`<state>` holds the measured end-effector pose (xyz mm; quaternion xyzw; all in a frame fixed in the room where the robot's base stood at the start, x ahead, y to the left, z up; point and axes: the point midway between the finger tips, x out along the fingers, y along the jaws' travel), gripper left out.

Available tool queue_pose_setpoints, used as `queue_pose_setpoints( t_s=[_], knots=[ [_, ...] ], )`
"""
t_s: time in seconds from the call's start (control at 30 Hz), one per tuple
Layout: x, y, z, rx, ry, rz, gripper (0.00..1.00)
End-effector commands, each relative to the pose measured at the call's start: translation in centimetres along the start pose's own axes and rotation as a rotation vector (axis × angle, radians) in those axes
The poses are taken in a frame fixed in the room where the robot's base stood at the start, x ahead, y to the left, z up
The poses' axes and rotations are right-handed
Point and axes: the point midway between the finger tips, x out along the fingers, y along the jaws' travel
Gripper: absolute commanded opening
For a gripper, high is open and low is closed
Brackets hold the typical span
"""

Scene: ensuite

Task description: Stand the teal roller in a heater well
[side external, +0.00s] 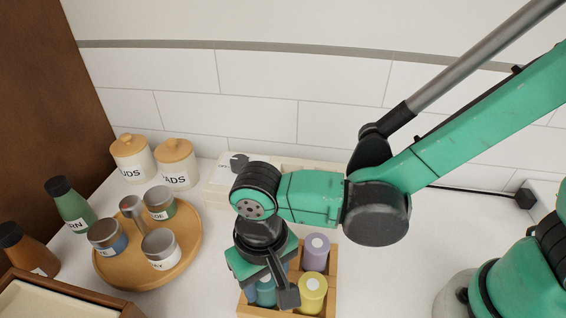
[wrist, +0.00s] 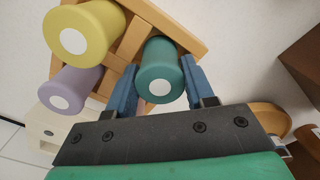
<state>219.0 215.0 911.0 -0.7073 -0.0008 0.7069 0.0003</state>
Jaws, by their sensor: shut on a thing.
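The teal roller (wrist: 160,65), with a white disc on its end, stands between the two blue fingers of my gripper (wrist: 157,88) in the wrist view. The fingers are shut on it. It appears to be in or just above a compartment of the wooden crate (wrist: 200,42); I cannot tell whether it is lifted. In the side view my gripper (side external: 264,287) points down over the left part of the crate (side external: 330,285), and the teal roller (side external: 266,294) shows partly below it. The cream heater box (side external: 216,190) stands behind, mostly hidden by my arm; its wells are not visible.
A purple roller (side external: 316,252) and a yellow roller (side external: 311,294) stand in the crate beside the teal one. A round wooden tray (side external: 185,250) with several jars is at left. Two lidded canisters (side external: 130,158) (side external: 176,165) stand by the wall. Counter between tray and crate is clear.

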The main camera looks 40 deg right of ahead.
Motion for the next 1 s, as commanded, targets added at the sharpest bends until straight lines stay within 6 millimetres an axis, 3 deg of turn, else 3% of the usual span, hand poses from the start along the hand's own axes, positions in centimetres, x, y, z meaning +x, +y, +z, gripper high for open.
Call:
queue_pose_setpoints(
  t_s=[0.17, 0.37, 1.0],
  knots=[
    [-0.5, 0.0, 0.0, 0.0, 0.0, 0.0, 0.0],
    [-2.4, 0.0, 0.0, 0.0, 0.0, 0.0, 0.0],
    [-16.9, 0.0, 0.0, 0.0, 0.0, 0.001, 0.0]
  ],
)
